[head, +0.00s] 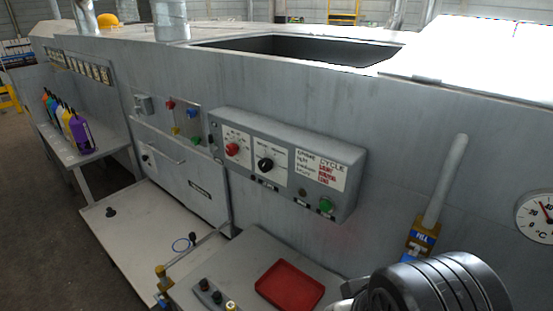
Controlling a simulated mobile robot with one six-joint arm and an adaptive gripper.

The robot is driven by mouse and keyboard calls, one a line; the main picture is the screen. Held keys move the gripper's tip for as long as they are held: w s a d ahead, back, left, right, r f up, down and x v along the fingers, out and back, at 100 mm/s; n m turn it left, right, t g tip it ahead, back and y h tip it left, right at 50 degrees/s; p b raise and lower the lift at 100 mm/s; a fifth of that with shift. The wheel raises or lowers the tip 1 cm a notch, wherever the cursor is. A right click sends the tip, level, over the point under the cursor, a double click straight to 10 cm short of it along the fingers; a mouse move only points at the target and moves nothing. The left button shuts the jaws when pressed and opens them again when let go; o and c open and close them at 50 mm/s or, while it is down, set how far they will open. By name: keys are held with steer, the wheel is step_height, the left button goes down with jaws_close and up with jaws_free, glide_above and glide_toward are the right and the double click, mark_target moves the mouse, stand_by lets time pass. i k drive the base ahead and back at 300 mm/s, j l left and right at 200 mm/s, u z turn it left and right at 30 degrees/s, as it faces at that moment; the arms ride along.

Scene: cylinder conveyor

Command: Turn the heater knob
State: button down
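A grey control box (222,120) is fixed to the front of the large grey machine. It carries a red knob (232,149) on a white plate at the left and a black knob (265,164) on a white plate beside it. The labels around both knobs are too small to read, so I cannot tell which is the heater knob. A dark ribbed part of my own arm (435,290) shows at the bottom right, below and to the right of the box, apart from it. My gripper's fingers are not in view.
A green button (326,205) and a sign (319,171) are on the box's right part. A red tray (290,286) lies on a ledge below. A fill tube (445,180) and a dial gauge (543,216) are at the right. Several bottles (80,132) stand on the left table.

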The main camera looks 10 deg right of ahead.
mark_target(232, 150)
steer(key=i+j+z, duration=0.1)
steer(key=j+z, duration=0.9)
steer(key=j, duration=0.1)
